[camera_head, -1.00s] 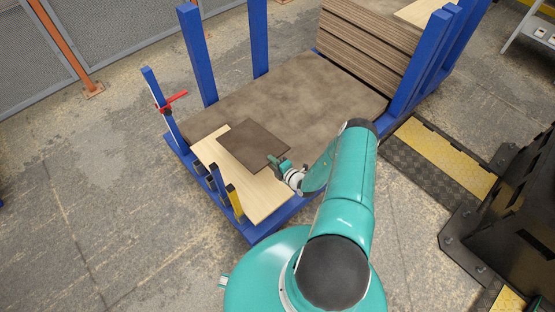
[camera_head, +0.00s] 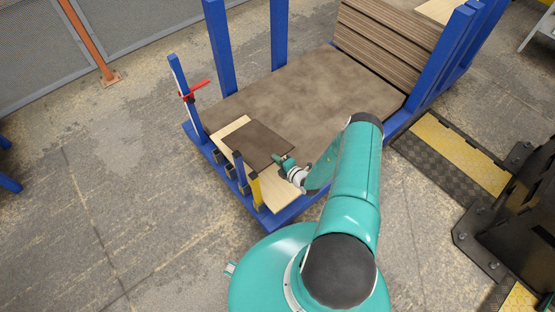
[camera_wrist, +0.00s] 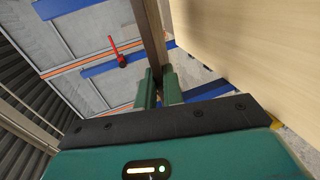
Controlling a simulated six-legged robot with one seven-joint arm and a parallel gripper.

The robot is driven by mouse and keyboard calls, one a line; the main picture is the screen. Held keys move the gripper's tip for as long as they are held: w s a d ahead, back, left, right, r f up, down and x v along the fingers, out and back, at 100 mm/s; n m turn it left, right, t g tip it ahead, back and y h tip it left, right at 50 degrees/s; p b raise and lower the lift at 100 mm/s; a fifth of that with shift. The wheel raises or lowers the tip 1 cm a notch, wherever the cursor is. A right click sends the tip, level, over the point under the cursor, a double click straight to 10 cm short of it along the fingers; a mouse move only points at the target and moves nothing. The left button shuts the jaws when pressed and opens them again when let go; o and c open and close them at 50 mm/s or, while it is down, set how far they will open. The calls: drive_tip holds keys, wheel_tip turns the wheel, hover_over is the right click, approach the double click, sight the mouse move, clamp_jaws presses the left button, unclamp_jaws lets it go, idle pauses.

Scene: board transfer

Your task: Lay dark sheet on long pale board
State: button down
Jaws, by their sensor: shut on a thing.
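The dark sheet (camera_head: 257,144) is a thin brown square in the head view, over the pale board. My gripper (camera_head: 279,160) is shut on its right edge. In the wrist view the dark sheet (camera_wrist: 152,40) shows edge-on between the fingers of my gripper (camera_wrist: 158,88). The long pale board (camera_head: 284,193) lies along the near side of the blue cart; its bare ends show on both sides of the sheet. The pale board (camera_wrist: 255,45) fills the upper right of the wrist view. I cannot tell whether the sheet touches the board.
A large brown panel (camera_head: 310,90) covers the cart bed behind. Blue posts (camera_head: 219,45) and a post with a red clamp (camera_head: 193,90) rise around it. A yellow-and-blue stop (camera_head: 255,189) stands at the near edge. A board stack (camera_head: 385,40) is at back right.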

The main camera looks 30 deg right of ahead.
drive_tip(key=shift+w+f, duration=0.1)
drive_tip(key=shift+f, duration=3.8)
drive_tip(key=c, duration=1.5)
unclamp_jaws()
drive_tip(key=shift+o, duration=0.5)
